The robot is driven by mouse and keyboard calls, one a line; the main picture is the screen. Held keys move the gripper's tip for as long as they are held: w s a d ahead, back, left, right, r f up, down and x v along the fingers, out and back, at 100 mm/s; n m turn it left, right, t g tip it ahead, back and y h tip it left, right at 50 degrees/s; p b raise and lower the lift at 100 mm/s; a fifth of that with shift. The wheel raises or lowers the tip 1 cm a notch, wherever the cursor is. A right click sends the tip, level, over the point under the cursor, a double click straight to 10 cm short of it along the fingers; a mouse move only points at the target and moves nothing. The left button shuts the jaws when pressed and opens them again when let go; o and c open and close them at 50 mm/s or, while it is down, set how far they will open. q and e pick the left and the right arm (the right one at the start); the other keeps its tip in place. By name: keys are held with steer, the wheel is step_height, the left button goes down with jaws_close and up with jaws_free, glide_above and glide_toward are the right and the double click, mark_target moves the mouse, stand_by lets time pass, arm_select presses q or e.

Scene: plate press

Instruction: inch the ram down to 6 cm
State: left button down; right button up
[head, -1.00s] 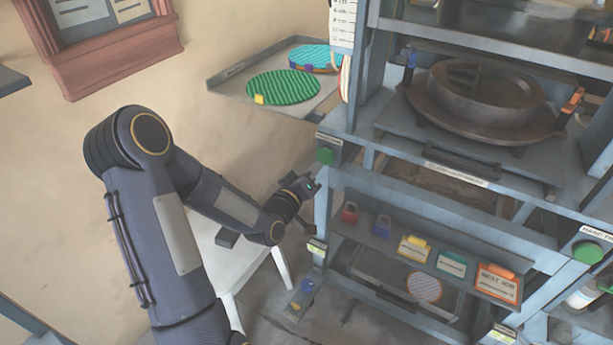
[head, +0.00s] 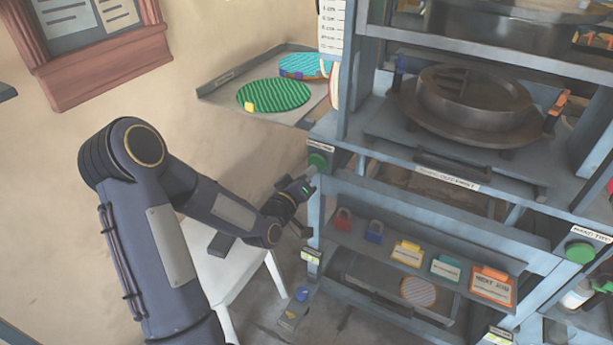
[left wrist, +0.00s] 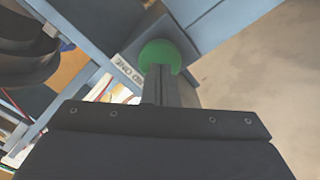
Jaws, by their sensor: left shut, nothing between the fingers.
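The left green button (head: 317,162) sits on the press's left front corner; it also shows in the left wrist view (left wrist: 160,56). My left gripper (head: 310,172) is shut and empty, its fingertips at the button's face. In the left wrist view the fingertips (left wrist: 158,70) overlap the button's lower part; I cannot tell how hard they press. The right green button (head: 580,252), labelled hand two, is on the right front corner with nothing at it. The height scale (head: 332,28) is on the left post. The ram itself is not clearly visible. My right gripper is not in view.
The round die (head: 475,102) sits on the press bed. A side shelf (head: 225,92) holds a green disc (head: 273,96) and a blue disc. Below are a red padlock (head: 343,219), a blue padlock (head: 374,231) and coloured tags. A white stool (head: 235,275) stands under my left arm.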

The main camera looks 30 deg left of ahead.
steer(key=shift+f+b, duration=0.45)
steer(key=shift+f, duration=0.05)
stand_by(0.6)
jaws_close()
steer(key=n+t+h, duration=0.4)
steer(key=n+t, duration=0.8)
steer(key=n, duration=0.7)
glide_toward(580, 256)
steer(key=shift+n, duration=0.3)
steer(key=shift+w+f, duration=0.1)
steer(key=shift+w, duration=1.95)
